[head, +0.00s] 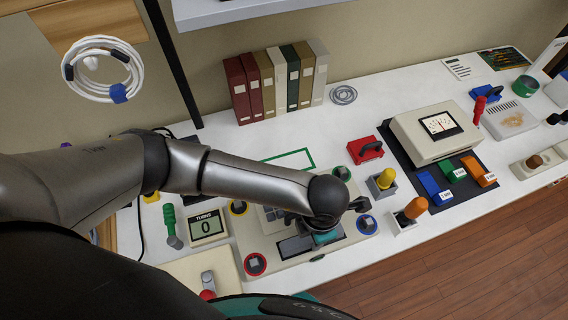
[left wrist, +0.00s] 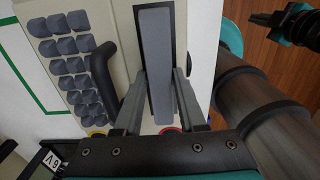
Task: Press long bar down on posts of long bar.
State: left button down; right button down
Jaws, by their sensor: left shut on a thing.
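The long bar (left wrist: 158,50) is a plain grey strip. In the left wrist view it lies between the two fingers of my left gripper (left wrist: 160,78), which is shut on it. A dark recess (head: 295,246) in the cream console (head: 342,238) shows around and behind the bar. The bar appears lined up along this recess. The posts are hidden under the bar, and I cannot tell whether it touches them. In the head view my arm covers most of the gripper. A dark and teal part at the top right of the left wrist view looks like my right gripper (left wrist: 292,20).
Grey keys (left wrist: 72,62) and a black handle (left wrist: 103,80) stand beside the bar. A counter (head: 207,226), a green-handled tool (head: 169,222) and yellow (head: 386,178) and orange (head: 415,208) knobs surround the console. Binders (head: 275,80) stand behind.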

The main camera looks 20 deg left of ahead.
pick_arm(q)
jog(key=shift+c, duration=2)
grip_release()
jog(key=shift+c, duration=1.4)
notch_tip(320, 180, up, 7)
jog(key=p, duration=0.6)
